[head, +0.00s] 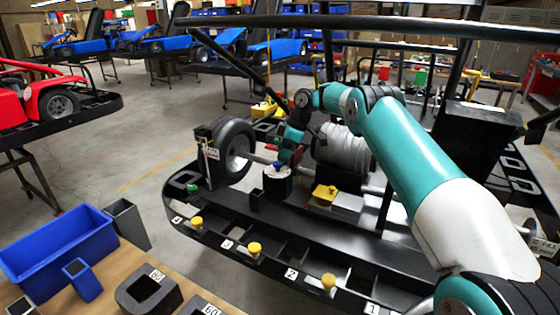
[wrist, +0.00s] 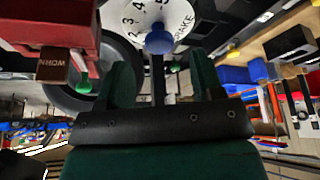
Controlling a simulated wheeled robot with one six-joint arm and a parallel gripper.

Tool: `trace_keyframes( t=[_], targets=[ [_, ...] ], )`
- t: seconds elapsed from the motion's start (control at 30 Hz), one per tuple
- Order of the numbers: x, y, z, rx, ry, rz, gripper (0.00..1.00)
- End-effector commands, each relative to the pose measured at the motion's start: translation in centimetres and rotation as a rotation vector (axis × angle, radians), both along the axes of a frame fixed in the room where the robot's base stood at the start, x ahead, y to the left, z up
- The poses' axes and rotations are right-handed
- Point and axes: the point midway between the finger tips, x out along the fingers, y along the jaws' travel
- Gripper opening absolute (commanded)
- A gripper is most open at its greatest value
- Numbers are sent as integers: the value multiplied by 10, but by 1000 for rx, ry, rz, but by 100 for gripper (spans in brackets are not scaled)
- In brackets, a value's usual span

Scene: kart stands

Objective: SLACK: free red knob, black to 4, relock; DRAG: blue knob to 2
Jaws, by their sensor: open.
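A blue knob (head: 278,165) sits on top of a white round dial (head: 277,174) on the kart stand. In the wrist view the blue knob (wrist: 159,39) is in front of my gripper (wrist: 160,80), with the numbered face of the dial (wrist: 135,15) behind it. My gripper is open, its two green fingers spread below the knob in that view and apart from it. In the head view my gripper (head: 284,150) is just above the dial. A small red part (head: 271,148) shows beside it; I cannot tell whether it is the red knob. I cannot make out the black knob.
A tyre (head: 234,150) stands left of the dial. A yellow block (head: 325,194) lies to its right. Yellow knobs (head: 254,249) line the numbered front rail. A blue bin (head: 60,248) stands on the wooden bench. A red box (wrist: 65,22) is close at left in the wrist view.

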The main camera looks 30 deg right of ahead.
Motion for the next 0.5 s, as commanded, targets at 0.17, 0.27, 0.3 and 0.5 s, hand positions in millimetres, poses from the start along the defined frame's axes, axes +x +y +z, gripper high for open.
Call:
trace_keyframes(
  t=[0.17,0.27,0.3,0.5],
  targets=[
    [-7,-15,43,-1,-2,-2,61],
    [-11,-21,60,-1,0,-2,61],
    [-12,-23,65,-1,0,-1,61],
    [-16,-28,75,0,2,-1,61]
  ],
)
